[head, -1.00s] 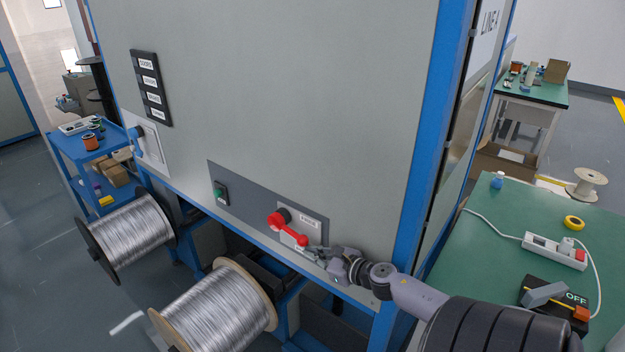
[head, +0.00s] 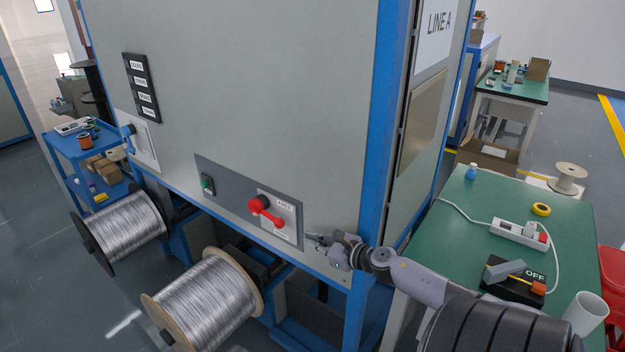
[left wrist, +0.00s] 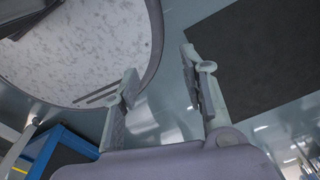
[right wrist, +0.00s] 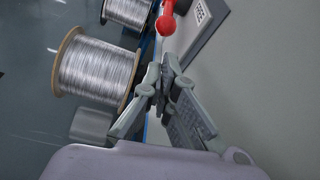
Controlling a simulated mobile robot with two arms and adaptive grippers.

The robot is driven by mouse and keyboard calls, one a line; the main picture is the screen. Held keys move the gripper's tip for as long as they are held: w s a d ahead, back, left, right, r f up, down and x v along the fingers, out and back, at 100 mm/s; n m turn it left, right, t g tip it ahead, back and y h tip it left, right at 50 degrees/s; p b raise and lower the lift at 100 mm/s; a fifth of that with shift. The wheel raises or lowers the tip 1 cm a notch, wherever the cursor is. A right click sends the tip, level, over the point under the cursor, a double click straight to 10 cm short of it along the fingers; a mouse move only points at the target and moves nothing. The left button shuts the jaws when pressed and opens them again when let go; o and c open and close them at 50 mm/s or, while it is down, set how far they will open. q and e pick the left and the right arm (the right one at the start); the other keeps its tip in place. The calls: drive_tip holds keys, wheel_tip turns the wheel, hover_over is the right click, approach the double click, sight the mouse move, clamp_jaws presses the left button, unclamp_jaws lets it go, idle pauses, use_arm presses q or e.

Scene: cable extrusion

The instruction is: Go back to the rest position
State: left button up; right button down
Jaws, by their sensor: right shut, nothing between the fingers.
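My right gripper (head: 318,241) is shut and empty. It is beside the machine's front panel, just right of the red rotary handle (head: 266,212) and apart from it. The right wrist view shows its fingers (right wrist: 163,85) together, with the red handle (right wrist: 167,24) beyond them. The red handle slants down to the right on its labelled plate. My left gripper (left wrist: 158,90) shows only in the left wrist view, with its two fingers wide apart and nothing between them.
Two wire spools (head: 205,300) (head: 125,232) stand below the panel. A blue cart (head: 75,150) stands at the left.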

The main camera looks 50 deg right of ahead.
drive_tip(key=s+a+f+m+g+h+b, duration=0.1)
drive_tip(key=s+f+m+g, duration=0.1)
drive_tip(key=s+f+m, duration=0.7)
drive_tip(key=s+a+f+m+g+h, duration=0.15)
drive_tip(key=f+m, duration=0.35)
drive_tip(key=f, duration=0.8)
drive_tip(key=s+a+f+m+g+h+b, duration=0.1)
drive_tip(key=s+a+f+m+g, duration=0.15)
drive_tip(key=s+f+m, duration=0.65)
use_arm(q)
drive_tip(key=f, duration=0.1)
drive_tip(key=w+f+b, duration=0.1)
drive_tip(key=shift+f, duration=0.4)
use_arm(e)
drive_tip(key=s+a+f+m+g+y, duration=0.3)
drive_tip(key=s+a+f+m+g, duration=0.5)
drive_tip(key=s+a+f+m, duration=0.5)
drive_tip(key=s+a+f, duration=0.7)
drive_tip(key=s+a, duration=0.2)
drive_tip(key=a, duration=0.1)
drive_tip(key=shift+s, duration=0.3)
